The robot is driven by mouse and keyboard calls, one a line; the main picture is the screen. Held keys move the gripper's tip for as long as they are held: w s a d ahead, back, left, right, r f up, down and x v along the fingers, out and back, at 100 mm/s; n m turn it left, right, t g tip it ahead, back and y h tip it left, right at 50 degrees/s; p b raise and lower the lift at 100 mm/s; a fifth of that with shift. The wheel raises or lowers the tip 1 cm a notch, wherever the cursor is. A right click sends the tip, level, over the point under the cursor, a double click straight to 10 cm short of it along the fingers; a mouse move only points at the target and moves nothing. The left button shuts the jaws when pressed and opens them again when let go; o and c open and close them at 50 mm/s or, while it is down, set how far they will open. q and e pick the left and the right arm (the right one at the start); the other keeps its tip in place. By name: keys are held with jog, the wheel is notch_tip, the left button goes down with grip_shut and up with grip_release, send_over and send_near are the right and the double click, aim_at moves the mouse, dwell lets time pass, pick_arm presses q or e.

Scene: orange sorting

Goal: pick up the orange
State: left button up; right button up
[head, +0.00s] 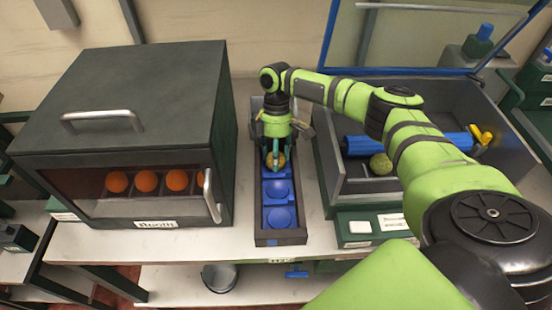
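Several oranges (146,181) sit in a row behind the front window of the dark green box (120,110) at the left. My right gripper (275,165) points down over the narrow tray (279,238) in the middle. My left gripper is not in view.
My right arm passes over this bin. The white bench top (190,245) is clear in front of the box.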

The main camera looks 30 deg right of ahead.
jog(key=shift+c, duration=1.3)
